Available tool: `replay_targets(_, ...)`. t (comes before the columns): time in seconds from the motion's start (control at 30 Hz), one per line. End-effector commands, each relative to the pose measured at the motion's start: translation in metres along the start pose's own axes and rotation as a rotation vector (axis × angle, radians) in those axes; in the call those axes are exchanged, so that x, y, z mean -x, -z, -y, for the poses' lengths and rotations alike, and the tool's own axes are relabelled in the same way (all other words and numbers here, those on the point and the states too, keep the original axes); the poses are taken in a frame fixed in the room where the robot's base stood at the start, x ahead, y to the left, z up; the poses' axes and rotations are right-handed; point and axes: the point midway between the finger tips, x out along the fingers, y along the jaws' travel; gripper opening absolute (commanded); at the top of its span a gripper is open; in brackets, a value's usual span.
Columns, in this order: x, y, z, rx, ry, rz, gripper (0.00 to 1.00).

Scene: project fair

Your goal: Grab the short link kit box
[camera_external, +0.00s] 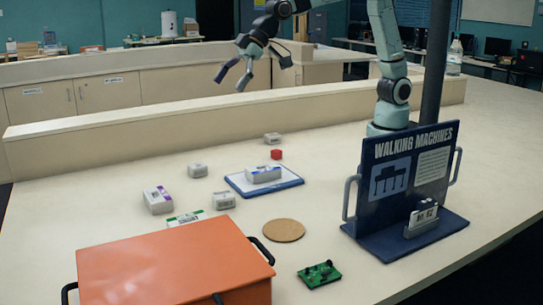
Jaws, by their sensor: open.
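Several small white boxes with printed labels are on the pale table, and their print is too small to read, so I cannot tell which is the short link kit box. One with a purple mark (158,201) is at the left. Others are a small box (197,170), a box nearer the front (223,201), a far box (272,138) and a long low box (263,174) on a blue-edged board (236,183). My gripper (232,79) is open and empty, high above the table's back ledge, apart from every box.
An orange case (170,260) with black handles fills the front left, with a green-and-white item (186,218) behind it. A red cube (276,154), cork disc (283,230), green circuit board (319,274) and blue "Walking Machines" display stand (405,185) are also there.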

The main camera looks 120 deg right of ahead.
Motion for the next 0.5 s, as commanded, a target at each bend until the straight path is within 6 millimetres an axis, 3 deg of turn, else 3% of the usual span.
replay_targets(0.03,-0.038,0.003,-0.007,-0.003,-0.007,0.014,0.94)
replay_targets(0.1,-0.086,0.001,-0.015,-0.007,-0.014,0.034,0.94)
replay_targets(0.23,-0.163,-0.033,-0.025,-0.017,-0.018,0.122,0.94)
replay_targets(0.33,-0.203,-0.072,-0.028,-0.024,-0.013,0.207,0.94)
replay_targets(0.4,-0.220,-0.098,-0.027,-0.030,-0.009,0.260,0.94)
replay_targets(0.5,-0.233,-0.117,-0.027,-0.034,-0.006,0.298,0.94)
